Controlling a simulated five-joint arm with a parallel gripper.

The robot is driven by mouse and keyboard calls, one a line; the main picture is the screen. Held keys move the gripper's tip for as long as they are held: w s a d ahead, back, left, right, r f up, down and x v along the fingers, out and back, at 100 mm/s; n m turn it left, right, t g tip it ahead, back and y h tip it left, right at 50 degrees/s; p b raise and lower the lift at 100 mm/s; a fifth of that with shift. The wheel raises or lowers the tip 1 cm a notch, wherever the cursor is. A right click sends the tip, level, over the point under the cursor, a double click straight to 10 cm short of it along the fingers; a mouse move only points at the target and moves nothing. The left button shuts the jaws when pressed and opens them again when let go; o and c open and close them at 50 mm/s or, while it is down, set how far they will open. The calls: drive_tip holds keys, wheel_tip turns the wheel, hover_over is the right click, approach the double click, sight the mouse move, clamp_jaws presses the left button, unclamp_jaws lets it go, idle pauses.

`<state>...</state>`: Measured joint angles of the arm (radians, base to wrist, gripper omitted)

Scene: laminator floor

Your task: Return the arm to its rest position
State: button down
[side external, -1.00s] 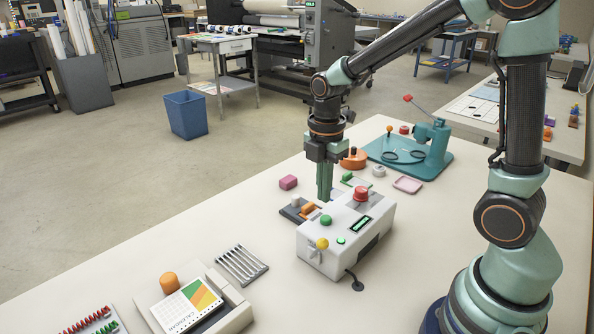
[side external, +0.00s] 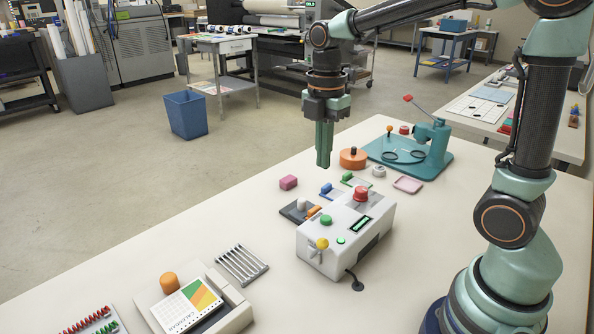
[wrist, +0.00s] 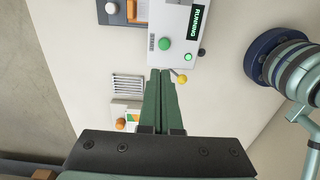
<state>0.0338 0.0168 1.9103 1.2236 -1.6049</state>
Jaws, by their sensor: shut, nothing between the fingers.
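My gripper (side external: 323,162) hangs pointing down above the table, behind the white control box, with its green fingers together and nothing between them. The shut fingers also show in the wrist view (wrist: 161,78), over the table near the box. The white control box (side external: 318,249) has a red button (side external: 361,194), a green button (side external: 326,220), a yellow knob (side external: 322,243) and a lit green display (side external: 361,223). In the wrist view the display (wrist: 200,20) reads RUNNING. A dark switch base (side external: 291,212) with a white knob and an orange part sits beside the box.
A slotted rack (side external: 242,264) and a calendar stand (side external: 187,306) lie in front. The air around my gripper is clear.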

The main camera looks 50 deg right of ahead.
drive_tip(key=s+r+m+t, duration=0.1)
drive_tip(key=s+m+t, duration=0.1)
drive_tip(key=m, duration=0.7)
drive_tip(key=s+a+r+m+t, duration=0.1)
drive_tip(key=s+m+t, duration=0.2)
drive_tip(key=m, duration=0.6)
drive_tip(key=shift+s+r+t, duration=0.25)
drive_tip(key=shift+s+t, duration=0.05)
drive_tip(key=shift+s, duration=0.85)
drive_tip(key=shift+a, duration=0.1)
idle(5.0)
